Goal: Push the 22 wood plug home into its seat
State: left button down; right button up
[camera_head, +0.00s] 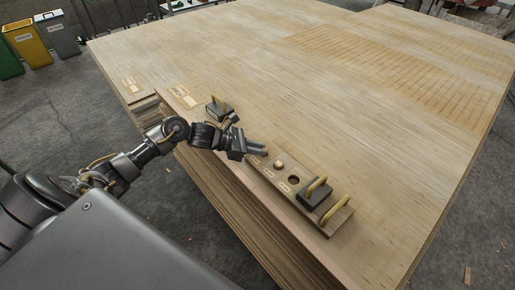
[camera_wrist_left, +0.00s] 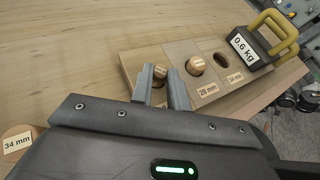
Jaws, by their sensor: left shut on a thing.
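My left gripper (camera_head: 264,150) is shut at the near-left end of the wooden seat board (camera_head: 311,217). In the left wrist view its fingers (camera_wrist_left: 166,86) close on a small round wood plug (camera_wrist_left: 159,72), which I take as the 22 plug. The fingers hide most of it and its seat, so I cannot tell how deep it sits. Beside it, another round plug (camera_wrist_left: 195,65) stands in the seat labelled 28 mm; it also shows in the head view (camera_head: 279,165). The seat labelled 34 mm (camera_wrist_left: 222,60) is an empty dark hole. My right gripper is not in view.
A dark 0.6 kg weight (camera_wrist_left: 243,45) with a yellow handle stands on the board's far end, beside another yellow handle (camera_head: 336,209). A loose 34 mm disc (camera_wrist_left: 17,138) lies on the veneer. The tabletop beyond is clear.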

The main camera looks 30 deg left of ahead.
pick_arm(q)
jog(key=shift+f+b, duration=0.45)
jog(key=c, duration=1.3)
grip_release()
jog(key=v, duration=0.9)
jog(key=shift+s+a+b, duration=0.25)
jog(key=shift+b, duration=0.05)
jog(key=shift+s+a+r, duration=0.35)
jog(key=shift+a+r, duration=0.05)
